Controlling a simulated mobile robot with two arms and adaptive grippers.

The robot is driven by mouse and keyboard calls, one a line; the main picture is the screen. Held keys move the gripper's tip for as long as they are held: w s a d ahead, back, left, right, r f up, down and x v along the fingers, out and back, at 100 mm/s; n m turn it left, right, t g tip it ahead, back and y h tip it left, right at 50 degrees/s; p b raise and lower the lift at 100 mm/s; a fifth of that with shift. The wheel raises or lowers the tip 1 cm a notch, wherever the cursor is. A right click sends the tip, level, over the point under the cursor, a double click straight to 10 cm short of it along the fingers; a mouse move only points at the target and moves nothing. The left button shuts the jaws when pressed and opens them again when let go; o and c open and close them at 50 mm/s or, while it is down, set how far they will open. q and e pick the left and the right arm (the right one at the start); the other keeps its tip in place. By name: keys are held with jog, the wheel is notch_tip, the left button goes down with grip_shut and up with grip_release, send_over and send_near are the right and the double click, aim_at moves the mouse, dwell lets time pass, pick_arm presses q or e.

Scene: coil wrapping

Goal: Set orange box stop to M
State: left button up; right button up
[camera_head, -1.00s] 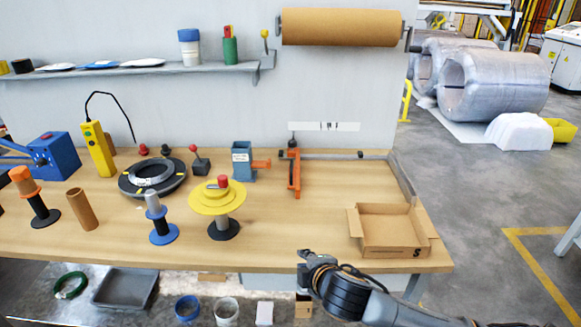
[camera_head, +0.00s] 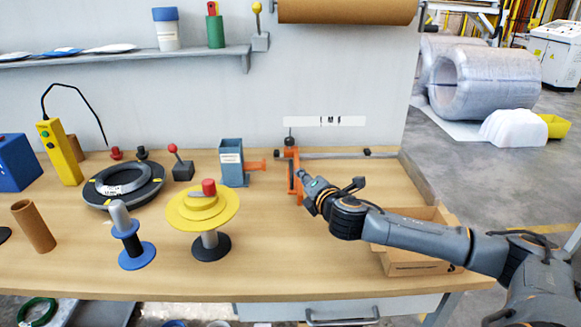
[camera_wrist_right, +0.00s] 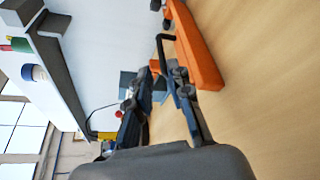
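The orange box stop (camera_head: 292,178) stands at the left end of a dark rail (camera_head: 335,155) on the workbench. A black knob (camera_head: 290,141) tops it. It lies below the left part of a white label strip (camera_head: 325,122), whose small letters include an M near the middle. My right gripper (camera_head: 302,180) is close to the stop's right side; contact cannot be told. In the right wrist view the gripper (camera_wrist_right: 160,88) has its fingers apart, with nothing seen between them, and the orange bar (camera_wrist_right: 195,50) is just beyond. My left gripper is out of view.
An open cardboard box (camera_head: 415,262) lies partly behind my right arm. A blue-grey holder (camera_head: 231,165) with an orange arm stands left of the stop. A yellow stepped disc spool (camera_head: 203,208) stands nearer the front.

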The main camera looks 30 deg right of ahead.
aim_at(291, 165)
jog(key=x, duration=0.3)
jog(key=shift+w+d+f, duration=0.1)
jog(key=shift+w, duration=0.25)
jog(key=x, duration=0.6)
jog(key=shift+f, duration=0.15)
jog(key=shift+w+d+f, duration=0.1)
jog(key=shift+w, duration=0.35)
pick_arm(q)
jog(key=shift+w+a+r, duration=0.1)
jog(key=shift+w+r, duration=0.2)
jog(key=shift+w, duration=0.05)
pick_arm(e)
grip_shut()
